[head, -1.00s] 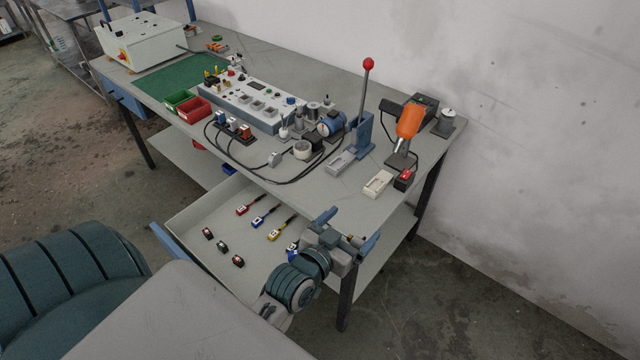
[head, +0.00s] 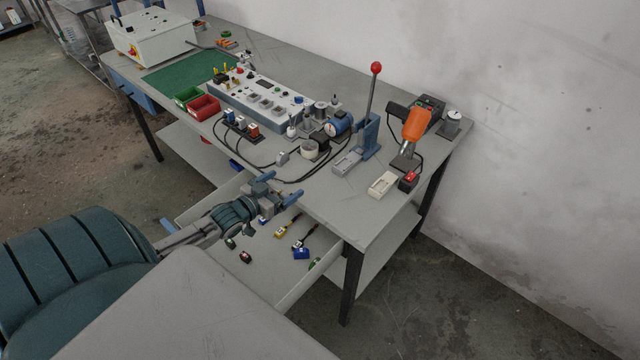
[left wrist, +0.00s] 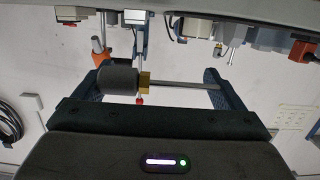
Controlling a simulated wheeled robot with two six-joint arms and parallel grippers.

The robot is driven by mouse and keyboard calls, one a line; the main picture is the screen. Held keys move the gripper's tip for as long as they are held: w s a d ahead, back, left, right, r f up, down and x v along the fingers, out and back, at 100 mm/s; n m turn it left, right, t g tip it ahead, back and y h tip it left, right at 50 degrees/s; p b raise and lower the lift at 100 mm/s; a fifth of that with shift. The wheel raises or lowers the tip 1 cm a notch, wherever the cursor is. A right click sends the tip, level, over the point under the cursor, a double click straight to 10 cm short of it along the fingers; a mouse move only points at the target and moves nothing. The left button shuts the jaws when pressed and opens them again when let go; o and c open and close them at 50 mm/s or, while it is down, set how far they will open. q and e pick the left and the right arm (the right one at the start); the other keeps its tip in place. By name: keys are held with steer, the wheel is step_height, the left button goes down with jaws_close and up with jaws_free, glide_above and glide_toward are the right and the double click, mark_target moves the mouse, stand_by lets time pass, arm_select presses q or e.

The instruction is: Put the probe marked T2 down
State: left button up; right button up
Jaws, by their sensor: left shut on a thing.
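My left gripper (head: 276,188) is over the back left part of the open drawer, near the bench's front edge. In the left wrist view it (left wrist: 158,85) is shut on a probe with a thick black body (left wrist: 118,80), a brass collar (left wrist: 144,81) and a thin steel rod (left wrist: 185,85). The probe lies crosswise between the fingers. No T2 mark is readable on it. In the open drawer (head: 265,275) lie a yellow-tagged probe (head: 282,231) and a blue-tagged piece (head: 301,253). My left arm hides part of the drawer. My right gripper is out of view.
The bench (head: 345,215) above the drawer carries a control box (head: 262,100), red (head: 203,108) and green bins, a lever press (head: 371,130) and an orange-handled tool (head: 416,124). A small dark block (head: 246,257) lies in the drawer. The drawer's front middle is clear.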

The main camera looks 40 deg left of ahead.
arm_select(q)
steer(key=w+d+b, duration=0.2)
steer(key=b, duration=0.1)
steer(key=w+d+f+b, duration=0.1)
steer(key=w+d+b, duration=0.2)
steer(key=b, duration=0.1)
steer(key=shift+d+f, duration=0.15)
steer(key=shift+f, duration=0.05)
glide_above(337, 197)
steer(key=s+a, duration=0.2)
steer(key=shift+w+d+r+b, duration=0.15)
steer(key=shift+w+b, duration=0.1)
steer(key=shift+b, duration=0.2)
steer(key=shift+w+d, duration=0.35)
steer(key=shift+w, duration=0.05)
steer(key=f, duration=0.2)
steer(key=d+f, duration=0.1)
steer(key=shift+w, duration=0.4)
steer(key=shift+f, duration=0.25)
